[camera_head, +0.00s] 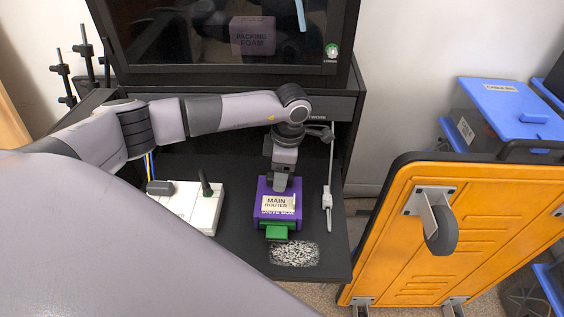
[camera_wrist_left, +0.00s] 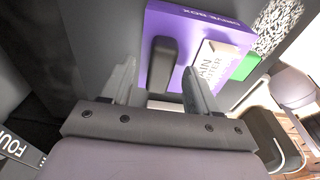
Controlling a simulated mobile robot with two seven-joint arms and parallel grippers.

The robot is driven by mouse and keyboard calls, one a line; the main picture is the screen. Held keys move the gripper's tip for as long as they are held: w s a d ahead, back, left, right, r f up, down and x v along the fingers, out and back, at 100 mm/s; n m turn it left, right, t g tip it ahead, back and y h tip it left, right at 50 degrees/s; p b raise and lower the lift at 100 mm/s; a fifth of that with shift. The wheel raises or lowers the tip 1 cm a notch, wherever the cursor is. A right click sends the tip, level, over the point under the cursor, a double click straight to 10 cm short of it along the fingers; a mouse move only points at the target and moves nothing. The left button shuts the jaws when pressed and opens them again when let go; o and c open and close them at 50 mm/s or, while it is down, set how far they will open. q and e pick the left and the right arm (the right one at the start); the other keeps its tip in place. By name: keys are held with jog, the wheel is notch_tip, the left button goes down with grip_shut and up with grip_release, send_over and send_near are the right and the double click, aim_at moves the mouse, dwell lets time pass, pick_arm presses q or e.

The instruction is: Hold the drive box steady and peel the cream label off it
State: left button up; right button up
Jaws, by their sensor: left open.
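The purple drive box (camera_head: 263,192) sits on the dark pull-out shelf. It also shows in the left wrist view (camera_wrist_left: 180,22). A cream label reading "MAIN ROUTER" (camera_head: 278,203) lies on its face, partly above the printed "DRIVE BOX"; the label shows in the left wrist view (camera_wrist_left: 214,66) too. A green tab (camera_head: 277,233) sticks out at the box's near side. My left gripper (camera_head: 281,183) is open at the box's far part, behind the label; in the wrist view its fingers (camera_wrist_left: 158,80) are apart over the box beside a dark raised block. My right gripper is not in view.
A white device (camera_head: 185,207) with a dark antenna stands left of the box. A speckled patch (camera_head: 294,253) is on the shelf in front.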

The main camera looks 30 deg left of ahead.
pick_arm(q)
jog(key=shift+f, duration=0.1)
grip_shut()
dwell(0.9)
dwell(1.0)
jog(key=shift+t, duration=0.4)
jog(key=c, duration=1)
grip_release()
jog(key=shift+f+y, duration=0.1)
jog(key=shift+y, duration=0.2)
jog(key=shift+c, duration=0.2)
grip_shut()
